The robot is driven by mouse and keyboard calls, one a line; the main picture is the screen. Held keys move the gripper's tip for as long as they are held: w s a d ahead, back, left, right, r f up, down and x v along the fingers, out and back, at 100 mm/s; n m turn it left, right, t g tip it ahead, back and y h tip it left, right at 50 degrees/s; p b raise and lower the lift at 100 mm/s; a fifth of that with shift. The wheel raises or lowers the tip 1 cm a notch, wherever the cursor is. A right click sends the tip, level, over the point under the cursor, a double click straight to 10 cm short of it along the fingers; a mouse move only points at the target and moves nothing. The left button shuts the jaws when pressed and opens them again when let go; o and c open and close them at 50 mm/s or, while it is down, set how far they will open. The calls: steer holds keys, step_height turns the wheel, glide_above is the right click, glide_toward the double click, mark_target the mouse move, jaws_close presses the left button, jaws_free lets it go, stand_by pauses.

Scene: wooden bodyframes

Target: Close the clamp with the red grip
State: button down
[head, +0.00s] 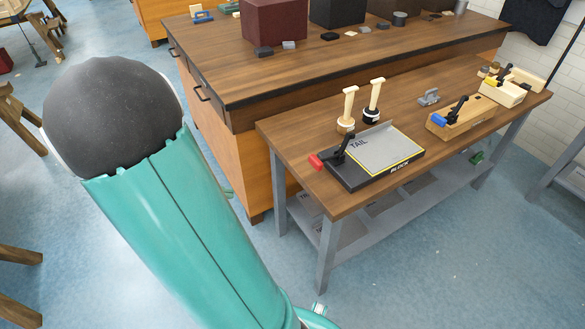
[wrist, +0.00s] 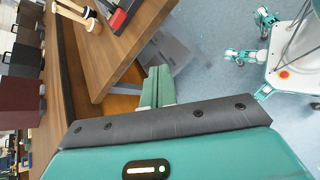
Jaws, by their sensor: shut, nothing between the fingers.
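The clamp with the red grip (head: 317,161) sits at the left end of a black block (head: 372,178) with a grey plate marked TAIL. Its black lever (head: 338,154) slants up, and the red grip points out over the left side of the block. The red grip also shows at the top of the wrist view (wrist: 118,19). My gripper (wrist: 157,82) is shut and empty in the wrist view, out past the bench edge and apart from the clamp. The head view shows my teal arm but not my fingers.
The clamp's block lies on a wooden bench (head: 285,127). Two wooden-handled tools (head: 348,108) stand behind it. A blue-grip clamp (head: 440,119) and a yellow-grip clamp (head: 494,83) stand further right. A larger drawered bench (head: 230,75) is behind. Open floor lies in front.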

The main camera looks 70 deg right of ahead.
steer(key=s+d+f+n+g+h, duration=0.3)
steer(key=s+d+f+g, duration=0.15)
steer(key=d+f, duration=0.4)
steer(key=n+h, duration=0.4)
steer(key=n, duration=0.1)
glide_toward(305, 181)
step_height(305, 181, up, 4)
steer(key=x, duration=1)
steer(key=shift+f, duration=0.15)
